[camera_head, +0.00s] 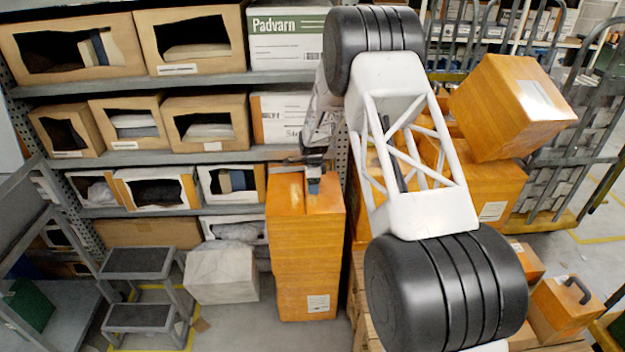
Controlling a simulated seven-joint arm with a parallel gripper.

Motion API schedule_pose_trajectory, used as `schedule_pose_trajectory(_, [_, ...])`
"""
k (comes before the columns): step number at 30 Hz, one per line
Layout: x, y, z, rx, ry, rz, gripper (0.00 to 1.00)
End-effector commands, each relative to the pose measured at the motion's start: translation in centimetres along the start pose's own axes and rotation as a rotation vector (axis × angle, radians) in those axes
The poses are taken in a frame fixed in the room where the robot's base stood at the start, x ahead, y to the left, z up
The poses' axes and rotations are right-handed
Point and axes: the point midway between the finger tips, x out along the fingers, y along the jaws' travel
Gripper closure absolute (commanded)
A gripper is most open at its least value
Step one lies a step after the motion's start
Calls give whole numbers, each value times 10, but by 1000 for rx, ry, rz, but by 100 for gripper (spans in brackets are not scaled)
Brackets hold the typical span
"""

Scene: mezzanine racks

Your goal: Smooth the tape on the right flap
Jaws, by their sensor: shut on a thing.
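An orange-brown carton (303,232) stands upright on another carton (305,295) in the middle of the view. My gripper (314,178) reaches down at the top of the upper carton, by its rear right part. It is shut on a small grey-blue thing (313,188), too small to identify, which appears to be at the carton's top face. I cannot tell whether it touches the cardboard. The tape and the edges of the right flap are too small to make out, and my gripper covers part of the top.
Shelves (150,80) with open boxes stand behind and left. A grey step stool (140,265) and a pale wrapped block (222,272) are left of the stack. Cartons (515,105) and a cage trolley (585,130) stand right. My arm blocks much of the centre right.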

Motion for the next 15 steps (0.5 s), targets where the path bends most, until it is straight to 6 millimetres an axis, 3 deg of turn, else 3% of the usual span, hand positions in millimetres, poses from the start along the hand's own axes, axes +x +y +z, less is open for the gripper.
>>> schedule_pose_trajectory(15, [0,48,0,0,0,3,48])
